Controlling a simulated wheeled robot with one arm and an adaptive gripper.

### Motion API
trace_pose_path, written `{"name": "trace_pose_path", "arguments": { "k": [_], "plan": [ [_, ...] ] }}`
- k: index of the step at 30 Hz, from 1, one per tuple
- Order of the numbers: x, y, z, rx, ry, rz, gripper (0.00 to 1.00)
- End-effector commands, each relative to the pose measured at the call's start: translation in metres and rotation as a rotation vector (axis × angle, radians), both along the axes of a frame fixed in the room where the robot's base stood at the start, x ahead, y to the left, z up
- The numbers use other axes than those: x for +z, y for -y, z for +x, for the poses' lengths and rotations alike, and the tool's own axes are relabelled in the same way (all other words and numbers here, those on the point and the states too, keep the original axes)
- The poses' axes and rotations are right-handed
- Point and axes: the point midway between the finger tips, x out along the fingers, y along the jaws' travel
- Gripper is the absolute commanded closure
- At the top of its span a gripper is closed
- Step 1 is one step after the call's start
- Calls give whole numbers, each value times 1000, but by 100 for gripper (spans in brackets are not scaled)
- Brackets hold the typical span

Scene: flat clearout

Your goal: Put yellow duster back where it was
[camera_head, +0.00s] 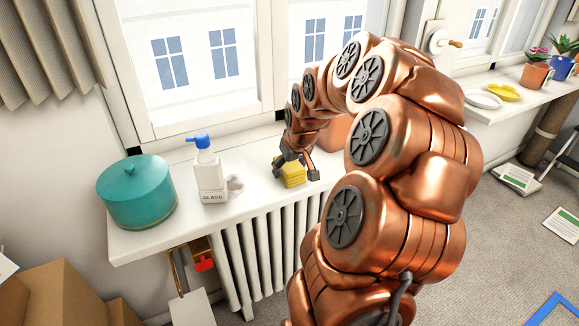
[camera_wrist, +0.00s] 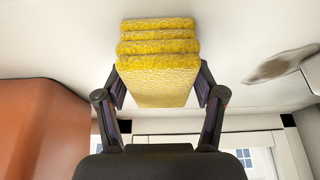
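The yellow duster (camera_head: 292,174) is a folded, layered cloth block on the white sill, below the middle window. In the wrist view the duster (camera_wrist: 158,75) fills the space between the fingers of my gripper (camera_wrist: 159,88), one finger close along each side. In the head view my gripper (camera_head: 297,168) reaches down around the duster, with one finger on its left and one on its right. The pictures do not show clearly whether both fingers press on it. The duster's underside is hidden.
A teal lidded pot (camera_head: 137,195) and a white spray bottle (camera_head: 209,178) with a blue top stand left on the sill. A pale stain (camera_head: 235,185) lies beside the bottle. A terracotta pot (camera_head: 335,133) stands just behind my arm. A radiator (camera_head: 262,243) is below.

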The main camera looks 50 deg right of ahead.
Motion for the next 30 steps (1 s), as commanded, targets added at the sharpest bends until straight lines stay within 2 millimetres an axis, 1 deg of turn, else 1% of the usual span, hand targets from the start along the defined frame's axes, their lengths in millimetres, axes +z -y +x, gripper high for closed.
{"name": "trace_pose_path", "arguments": {
  "k": [1, 4, 13, 17, 23, 30],
  "plan": [
    [0, 0, 0, 0, 0, 0, 23],
    [0, 0, 0, 0, 0, 0, 13],
    [1, 0, 0, 0, 0, 0, 13],
    [6, 0, -1, 0, 3, -2, 13],
    [30, -3, -10, -1, 3, -3, 13],
    [73, -9, -27, -1, 5, -5, 13]
  ]
}}
